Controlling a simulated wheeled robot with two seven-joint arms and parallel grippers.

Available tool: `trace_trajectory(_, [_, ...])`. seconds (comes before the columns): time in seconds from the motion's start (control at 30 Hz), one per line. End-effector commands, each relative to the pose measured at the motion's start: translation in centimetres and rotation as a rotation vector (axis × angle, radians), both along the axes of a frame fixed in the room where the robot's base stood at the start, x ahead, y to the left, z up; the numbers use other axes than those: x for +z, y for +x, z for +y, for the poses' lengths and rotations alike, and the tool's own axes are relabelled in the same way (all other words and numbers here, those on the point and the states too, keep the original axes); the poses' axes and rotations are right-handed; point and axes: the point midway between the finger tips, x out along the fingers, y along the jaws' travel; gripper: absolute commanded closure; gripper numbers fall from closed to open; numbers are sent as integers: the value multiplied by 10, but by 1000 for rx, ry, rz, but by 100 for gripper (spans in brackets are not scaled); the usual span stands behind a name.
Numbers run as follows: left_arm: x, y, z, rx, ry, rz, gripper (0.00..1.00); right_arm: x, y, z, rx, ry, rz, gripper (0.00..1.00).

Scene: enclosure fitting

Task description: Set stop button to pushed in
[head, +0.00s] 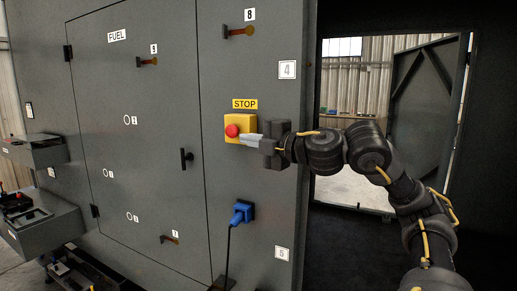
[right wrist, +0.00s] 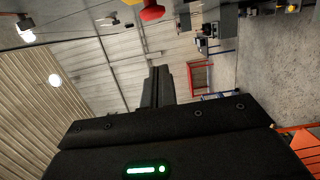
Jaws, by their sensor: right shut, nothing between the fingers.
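The stop button is a red knob (head: 232,131) on a yellow box (head: 246,122) on the grey cabinet front, under a yellow STOP label (head: 244,104). My right gripper (head: 242,139) is shut and empty. Its fingertips point left, just right of the red knob in the head view; I cannot tell whether they touch it. In the right wrist view the red knob (right wrist: 152,12) shows at the top edge, and the shut fingers (right wrist: 163,82) point up the picture, apart from it there. I cannot tell how deep the knob sits. My left gripper is not in view.
The grey cabinet (head: 155,70) carries a dark door handle (head: 186,158), a blue plug (head: 241,213) with a black cable, and small levers. Open drawers (head: 45,220) jut out at the left. An open doorway (head: 345,190) lies behind my right arm.

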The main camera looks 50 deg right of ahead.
Motion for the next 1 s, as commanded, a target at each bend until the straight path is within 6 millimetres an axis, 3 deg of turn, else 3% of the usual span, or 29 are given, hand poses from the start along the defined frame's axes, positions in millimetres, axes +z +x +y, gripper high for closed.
trace_trajectory(0.1, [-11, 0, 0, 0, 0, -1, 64, -3, -15, -3, -3, -3, 0, 100])
trace_trajectory(0.3, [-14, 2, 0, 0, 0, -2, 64, -1, -26, -3, 0, -1, 1, 100])
trace_trajectory(0.87, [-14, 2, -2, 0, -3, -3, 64, 0, -25, -2, 2, 0, 1, 100])
trace_trajectory(1.0, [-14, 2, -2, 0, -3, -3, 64, -11, -16, 5, 19, 13, 9, 100])
